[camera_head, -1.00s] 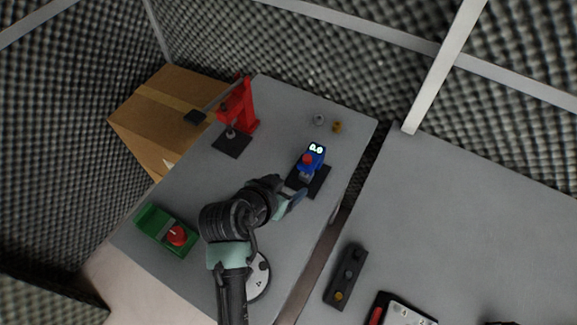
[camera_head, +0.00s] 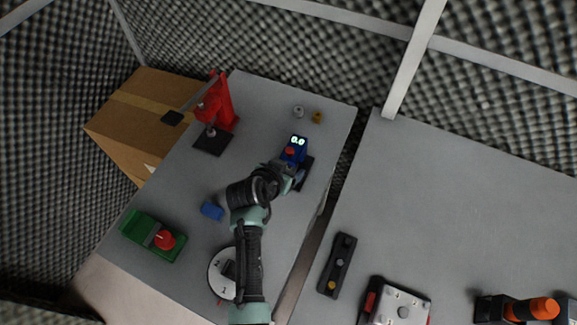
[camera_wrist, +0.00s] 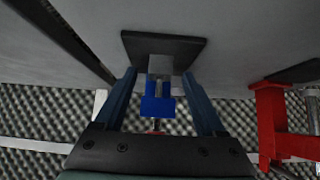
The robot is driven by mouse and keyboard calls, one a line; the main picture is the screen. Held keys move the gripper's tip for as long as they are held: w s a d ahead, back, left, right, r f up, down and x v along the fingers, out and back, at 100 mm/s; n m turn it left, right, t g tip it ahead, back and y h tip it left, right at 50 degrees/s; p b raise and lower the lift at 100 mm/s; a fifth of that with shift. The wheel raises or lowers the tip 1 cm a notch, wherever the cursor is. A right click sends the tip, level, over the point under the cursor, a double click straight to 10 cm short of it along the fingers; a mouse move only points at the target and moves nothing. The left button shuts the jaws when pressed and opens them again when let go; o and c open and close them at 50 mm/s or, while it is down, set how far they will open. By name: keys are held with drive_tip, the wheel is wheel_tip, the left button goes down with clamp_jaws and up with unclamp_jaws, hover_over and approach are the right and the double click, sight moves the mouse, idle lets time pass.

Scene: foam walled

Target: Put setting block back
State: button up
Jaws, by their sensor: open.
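A blue gauge (camera_head: 295,148) with a lit display reading 0.0 and a red part on its front stands on a dark base plate (camera_head: 305,176). In the wrist view, a small grey block (camera_wrist: 160,66), apparently the setting block, sits at that dark plate (camera_wrist: 185,46), beside the gauge's blue part (camera_wrist: 157,106). My gripper (camera_head: 288,178) is at the gauge. In the wrist view my gripper (camera_wrist: 159,76) is open, one blue finger on each side of the grey block, with gaps visible. In the head view my gripper largely hides the block.
A blue block (camera_head: 212,211) lies on the grey table, left of my arm. A red press (camera_head: 218,105), a green box with a red knob (camera_head: 154,238) and a round white dial (camera_head: 222,275) stand around. A gap separates the second table (camera_head: 460,200).

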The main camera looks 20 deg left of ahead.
drive_tip(key=shift+w+f, duration=0.5)
drive_tip(key=shift+w, duration=0.05)
clamp_jaws()
